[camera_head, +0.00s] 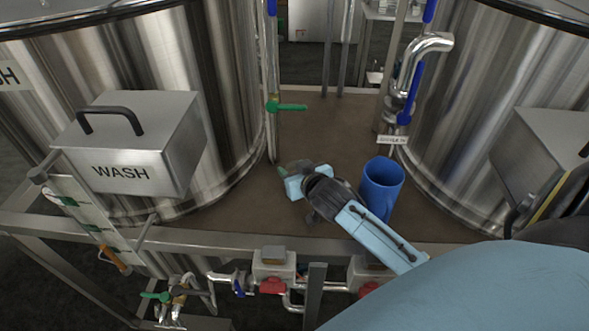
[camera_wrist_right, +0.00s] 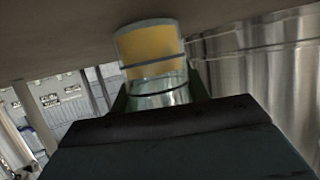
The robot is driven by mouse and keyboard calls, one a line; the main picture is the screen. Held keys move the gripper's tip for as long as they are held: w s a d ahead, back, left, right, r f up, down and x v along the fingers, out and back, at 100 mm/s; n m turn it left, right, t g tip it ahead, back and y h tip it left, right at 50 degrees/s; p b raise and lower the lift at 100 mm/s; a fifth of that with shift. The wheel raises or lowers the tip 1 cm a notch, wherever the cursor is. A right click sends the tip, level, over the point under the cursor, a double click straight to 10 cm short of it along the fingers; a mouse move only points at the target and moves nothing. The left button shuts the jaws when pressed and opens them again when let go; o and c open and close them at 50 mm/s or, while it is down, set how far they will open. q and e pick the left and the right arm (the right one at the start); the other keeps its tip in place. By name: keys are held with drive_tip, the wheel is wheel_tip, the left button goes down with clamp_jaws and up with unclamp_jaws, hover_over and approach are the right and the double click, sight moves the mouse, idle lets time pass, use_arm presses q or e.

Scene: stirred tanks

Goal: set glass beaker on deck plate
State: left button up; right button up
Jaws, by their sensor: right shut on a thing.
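The glass beaker (camera_wrist_right: 150,58) is a clear cylinder with yellow contents and dark bands, at the top middle of the right wrist view. My right gripper (camera_wrist_right: 160,98) is shut on it, with a dark green finger on either side. In the head view my right gripper (camera_head: 294,178) is over the brown deck plate (camera_head: 325,130), between the two steel tanks; the beaker is mostly hidden there. The deck plate (camera_wrist_right: 60,35) fills the top of the wrist view, close to the beaker's end. I cannot tell whether they touch. My left gripper is not in view.
A blue cup (camera_head: 382,187) stands on the deck right beside my right arm. Steel tanks (camera_head: 120,60) (camera_head: 490,100) flank the deck. A WASH box (camera_head: 135,145) is at left. A green-handled valve (camera_head: 287,107) and pipes stand behind. Bare deck lies behind the gripper.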

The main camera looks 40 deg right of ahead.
drive_tip(key=shift+f, duration=0.15)
drive_tip(key=o, duration=1.1)
drive_tip(key=v, duration=1.2)
